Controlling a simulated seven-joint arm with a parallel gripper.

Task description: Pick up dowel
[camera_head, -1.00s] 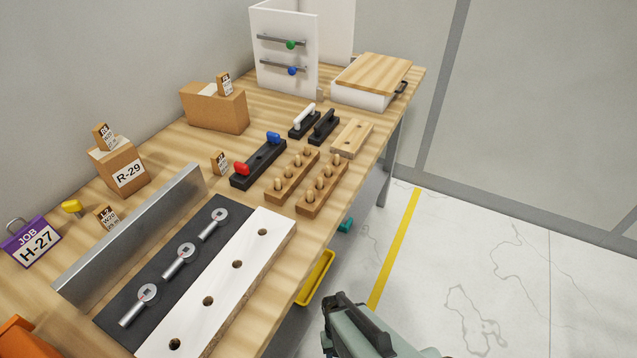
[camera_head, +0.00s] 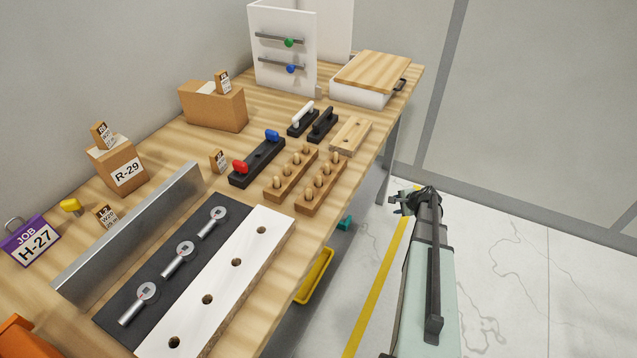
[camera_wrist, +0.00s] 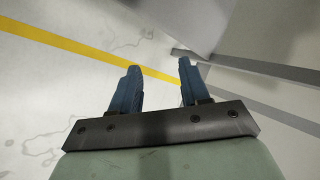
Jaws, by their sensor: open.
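Several wooden dowels (camera_head: 312,188) stand upright in two wooden racks in the middle of the table, a left rack (camera_head: 284,188) and a right rack (camera_head: 308,206). My gripper (camera_head: 401,203) is off the table's right edge, above the floor and well apart from the dowels. In the wrist view my gripper (camera_wrist: 160,70) shows two blue fingers spread apart with nothing between them. No dowel shows in the wrist view.
A white board (camera_head: 222,290) with several holes lies at the front beside a dark mat with metal fittings. A black holder (camera_head: 257,165) with red and blue handles stands left of the racks. A yellow tray (camera_head: 315,278) shows below the table's edge.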

